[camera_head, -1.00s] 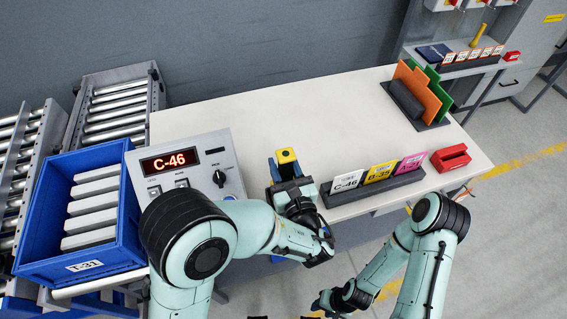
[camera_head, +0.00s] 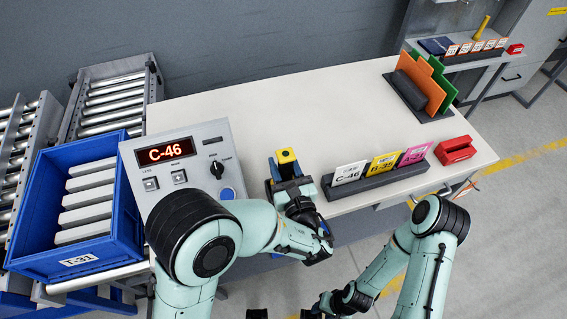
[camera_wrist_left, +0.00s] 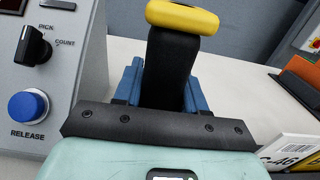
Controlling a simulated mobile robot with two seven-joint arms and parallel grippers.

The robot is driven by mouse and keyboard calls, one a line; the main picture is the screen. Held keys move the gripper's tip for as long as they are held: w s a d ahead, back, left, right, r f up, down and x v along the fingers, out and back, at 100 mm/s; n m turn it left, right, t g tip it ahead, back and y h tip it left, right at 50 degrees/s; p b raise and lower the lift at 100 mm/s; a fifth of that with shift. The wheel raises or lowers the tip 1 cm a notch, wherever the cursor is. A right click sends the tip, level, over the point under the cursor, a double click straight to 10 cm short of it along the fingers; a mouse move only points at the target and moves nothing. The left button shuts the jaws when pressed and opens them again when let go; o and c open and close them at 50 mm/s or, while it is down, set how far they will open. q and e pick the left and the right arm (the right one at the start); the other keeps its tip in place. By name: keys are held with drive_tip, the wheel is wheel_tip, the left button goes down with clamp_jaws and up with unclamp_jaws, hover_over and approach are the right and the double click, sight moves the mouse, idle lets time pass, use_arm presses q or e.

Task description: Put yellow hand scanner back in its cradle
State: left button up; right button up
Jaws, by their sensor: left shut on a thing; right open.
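The yellow hand scanner, with a yellow head (camera_head: 286,156) and a black grip, stands upright at the front of the table. My left gripper (camera_head: 290,184) is shut on its grip. The left wrist view shows the scanner's yellow head (camera_wrist_left: 184,17) and black grip (camera_wrist_left: 170,65) above my gripper. Blue parts (camera_wrist_left: 190,92) show on both sides of the grip; I cannot tell whether they are a cradle or finger pads. My right gripper (camera_head: 312,314) is at the bottom edge, apart from the table, open and only partly in view.
A control box (camera_head: 195,150) showing C-46 stands left of the scanner. A card rack (camera_head: 375,183) stands close on its right, with a red holder (camera_head: 455,150) beyond. A blue crate (camera_head: 133,190) is at far left. The table's middle and back (camera_head: 300,110) are clear.

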sight(284, 155)
use_arm(q)
drive_tip(key=shift+f, duration=0.15)
use_arm(e)
drive_tip(key=shift+s+f, duration=0.1)
drive_tip(key=shift+f, duration=0.05)
use_arm(q)
drive_tip(key=o, duration=1.6)
drive_tip(key=shift+o, duration=0.2)
drive_tip(key=shift+r+p, duration=1.5)
drive_tip(key=shift+r, duration=0.9)
drive_tip(key=shift+r+p, duration=0.95)
drive_tip(key=shift+r, duration=0.7)
drive_tip(key=shift+w, duration=0.1)
use_arm(e)
drive_tip(key=w+r, duration=0.4)
drive_tip(key=r, duration=0.2)
drive_tip(key=shift+r, duration=0.15)
